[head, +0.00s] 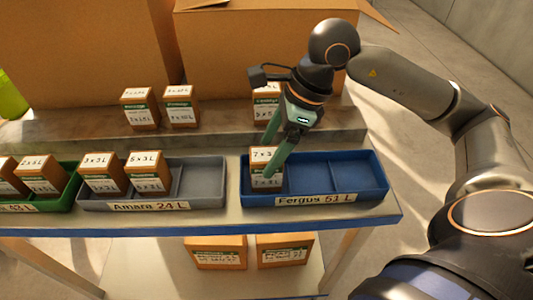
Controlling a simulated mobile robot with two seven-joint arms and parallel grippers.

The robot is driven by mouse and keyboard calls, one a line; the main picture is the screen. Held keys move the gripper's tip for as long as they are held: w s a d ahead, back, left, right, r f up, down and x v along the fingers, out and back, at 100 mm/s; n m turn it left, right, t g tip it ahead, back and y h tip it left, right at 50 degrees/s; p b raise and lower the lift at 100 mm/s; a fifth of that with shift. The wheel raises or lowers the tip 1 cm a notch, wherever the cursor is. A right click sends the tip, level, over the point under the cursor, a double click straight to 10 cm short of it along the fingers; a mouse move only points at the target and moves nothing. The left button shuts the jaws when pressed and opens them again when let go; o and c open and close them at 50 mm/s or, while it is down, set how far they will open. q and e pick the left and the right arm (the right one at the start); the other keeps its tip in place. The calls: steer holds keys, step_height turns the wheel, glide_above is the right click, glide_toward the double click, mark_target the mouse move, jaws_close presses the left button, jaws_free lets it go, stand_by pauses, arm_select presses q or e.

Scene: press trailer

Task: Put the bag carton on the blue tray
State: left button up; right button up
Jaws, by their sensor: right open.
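The blue tray (357,177), labelled "Fergus 51 L", sits at the right of the table. A brown carton (266,184) with a white and green label, which seems to read "7 x 3 L", stands upright in its left compartment. My right gripper (268,160) reaches down over this carton, its fingers open and partly in front of it. I cannot tell whether a finger touches the carton. I cannot read which carton is named as the bag carton. My left gripper is out of view.
A grey tray (203,183), "Amara 24 L", holds two cartons on its left. A green tray (69,189) with cartons is at far left. Several cartons stand on the ledge behind (215,128), one (266,92) partly behind my right gripper. Large boxes (230,50) stand beyond; two cartons sit below.

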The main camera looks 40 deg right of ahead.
steer(key=p+v, duration=0.1)
steer(key=v, duration=0.8)
steer(key=shift+r, duration=0.3)
